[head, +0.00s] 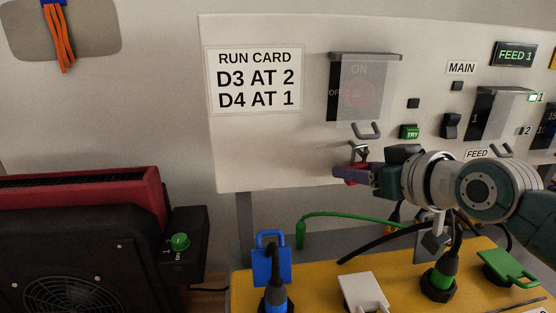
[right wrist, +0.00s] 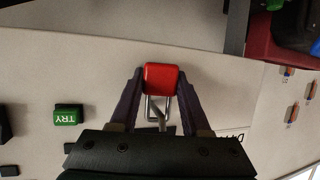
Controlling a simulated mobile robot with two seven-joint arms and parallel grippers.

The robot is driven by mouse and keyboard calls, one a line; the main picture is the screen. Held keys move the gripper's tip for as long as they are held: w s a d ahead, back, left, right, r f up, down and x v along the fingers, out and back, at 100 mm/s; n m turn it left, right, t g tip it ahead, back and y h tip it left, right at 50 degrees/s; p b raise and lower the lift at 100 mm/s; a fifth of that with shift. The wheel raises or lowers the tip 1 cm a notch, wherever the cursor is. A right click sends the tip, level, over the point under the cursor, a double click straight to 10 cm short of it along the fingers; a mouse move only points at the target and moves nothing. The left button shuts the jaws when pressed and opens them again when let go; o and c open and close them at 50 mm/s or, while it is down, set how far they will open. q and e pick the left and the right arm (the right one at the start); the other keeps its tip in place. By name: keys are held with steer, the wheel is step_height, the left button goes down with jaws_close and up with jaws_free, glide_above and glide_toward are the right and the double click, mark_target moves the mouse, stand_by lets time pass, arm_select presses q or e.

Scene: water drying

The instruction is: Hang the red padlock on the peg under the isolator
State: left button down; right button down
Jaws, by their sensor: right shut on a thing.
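The red padlock (head: 358,175) is held between the fingers of my right gripper (head: 352,173), just below the isolator (head: 365,88) on the white panel. In the right wrist view the padlock's red body (right wrist: 161,77) sits between both fingertips (right wrist: 160,80), with its grey shackle (right wrist: 149,108) pointing toward the camera's lower side. A grey metal peg (right wrist: 160,118) appears within the shackle's outline; I cannot tell whether the shackle is hung around it. In the head view the peg (head: 358,149) is right above the padlock, partly hidden. My left gripper is out of view.
A green TRY button (head: 409,132) and a black switch (head: 451,125) are right of the isolator. A black and red machine (head: 80,230) stands left.

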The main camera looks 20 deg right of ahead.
stand_by(0.4)
steer(key=c, duration=0.6)
jaws_free()
steer(key=o, duration=0.3)
steer(key=p+v, duration=0.2)
steer(key=v, duration=0.8)
steer(key=s+a+f+n+g+p, duration=0.1)
steer(key=s+a+f+g, duration=0.1)
steer(key=s+a+g, duration=0.5)
steer(key=s+a+f+n+g+p, duration=0.1)
steer(key=s+a+f+g+p, duration=0.2)
steer(key=s, duration=0.8)
steer(key=r+p, duration=1.2)
steer(key=s+r+p, duration=0.1)
steer(key=r+p, duration=1.1)
steer(key=r, duration=0.1)
steer(key=r+p, duration=1.2)
steer(key=r, duration=0.1)
steer(key=shift+s+a, duration=0.25)
steer(key=shift+s, duration=0.15)
